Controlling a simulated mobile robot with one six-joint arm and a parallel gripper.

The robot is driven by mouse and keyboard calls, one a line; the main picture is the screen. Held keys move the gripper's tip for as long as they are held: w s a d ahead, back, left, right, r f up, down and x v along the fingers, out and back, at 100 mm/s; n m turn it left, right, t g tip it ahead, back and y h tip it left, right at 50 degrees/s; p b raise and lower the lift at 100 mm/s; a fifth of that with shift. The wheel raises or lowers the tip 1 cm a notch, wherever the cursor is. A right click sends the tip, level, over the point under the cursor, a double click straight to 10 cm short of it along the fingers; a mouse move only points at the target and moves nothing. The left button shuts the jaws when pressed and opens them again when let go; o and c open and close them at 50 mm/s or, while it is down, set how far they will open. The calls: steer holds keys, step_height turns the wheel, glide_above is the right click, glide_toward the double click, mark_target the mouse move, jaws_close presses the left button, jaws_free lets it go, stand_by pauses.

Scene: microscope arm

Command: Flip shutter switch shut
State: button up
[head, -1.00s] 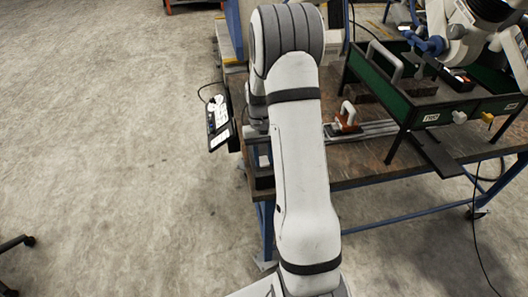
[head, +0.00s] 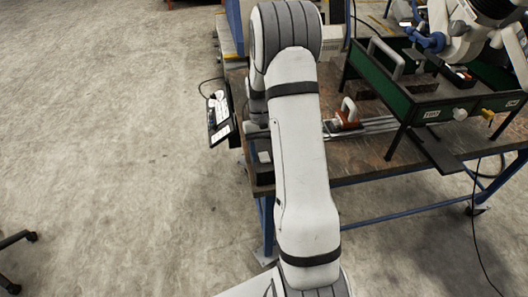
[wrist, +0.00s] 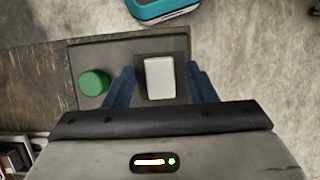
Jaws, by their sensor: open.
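A white rectangular switch (wrist: 160,78) sits on a dark grey box (wrist: 125,52) in the wrist view. A round green button (wrist: 94,82) is on the same box, to the left of the switch. My gripper (wrist: 160,80) is open, with one blue finger on each side of the white switch. I cannot tell whether the fingers touch it or which way the switch is tipped. In the head view, a dark box (head: 262,172) with a light patch on it stands at the table's left edge; my arm hides my gripper there.
The worktable (head: 375,163) carries a green-sided frame (head: 395,88) with a microscope above it at the right. A brown block with a white handle (head: 347,115) stands behind my arm. A tablet-like panel (head: 220,118) hangs off the table's left edge. Open floor lies left.

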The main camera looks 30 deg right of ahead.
steer(key=v, duration=0.7)
steer(key=shift+r+b, duration=0.3)
steer(key=shift+b, duration=0.15)
steer(key=shift+w, duration=0.15)
steer(key=s+a+r+n+t, duration=0.1)
steer(key=s+a+r+t, duration=0.1)
steer(key=s+a+r, duration=0.2)
steer(key=s+a+r+n+t, duration=0.1)
steer(key=s+a+r+t, duration=0.2)
steer(key=s, duration=0.8)
steer(key=s+a+r+t+h, duration=0.1)
steer(key=s+a+r+t, duration=0.1)
steer(key=s+a+r, duration=0.3)
steer(key=shift+s+a+r+n, duration=0.15)
steer(key=shift+s+a+n, duration=0.35)
steer(key=shift+s, duration=0.7)
